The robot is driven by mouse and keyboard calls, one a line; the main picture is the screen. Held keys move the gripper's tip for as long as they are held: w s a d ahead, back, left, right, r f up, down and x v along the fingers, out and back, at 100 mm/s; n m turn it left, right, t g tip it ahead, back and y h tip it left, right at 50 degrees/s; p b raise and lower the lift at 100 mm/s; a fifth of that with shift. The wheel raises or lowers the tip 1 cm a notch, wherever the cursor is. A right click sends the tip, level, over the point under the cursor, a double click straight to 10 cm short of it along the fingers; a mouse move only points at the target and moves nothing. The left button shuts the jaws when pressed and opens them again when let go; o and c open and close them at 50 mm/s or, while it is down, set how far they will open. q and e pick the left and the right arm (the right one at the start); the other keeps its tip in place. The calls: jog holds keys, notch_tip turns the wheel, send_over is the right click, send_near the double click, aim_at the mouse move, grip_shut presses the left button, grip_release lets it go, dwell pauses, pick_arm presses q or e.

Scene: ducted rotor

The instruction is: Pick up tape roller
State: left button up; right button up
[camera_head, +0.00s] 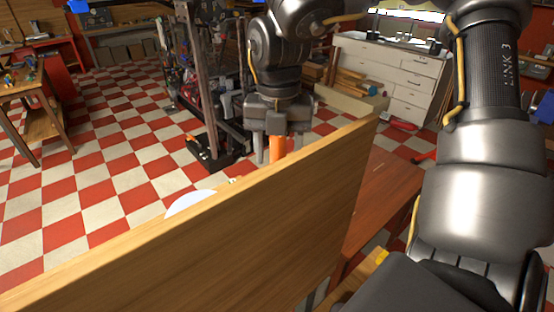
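My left gripper (277,140) points down in the middle of the view, just behind the top edge of a wooden panel. A plain orange piece (277,147) shows directly under it, beside a grey finger. I cannot tell whether the orange piece is held, or whether it belongs to the tape roller. The panel hides the lower part. No tape roller can be clearly made out. My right arm fills the right side, and its dark end (405,287) runs to the bottom edge. The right fingertips are not in view.
The tall wooden panel (220,240) stands close in front and blocks the surface behind it. A white rounded thing (190,202) shows over its edge at left. A reddish wooden surface (385,195) lies right of it. Open checkered floor (100,150) spreads at left.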

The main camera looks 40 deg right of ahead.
jog(key=shift+s+a+r, duration=0.1)
jog(key=shift+s+a, duration=0.05)
jog(key=shift+c, duration=0.2)
jog(key=shift+c, duration=1.2)
jog(key=c, duration=0.8)
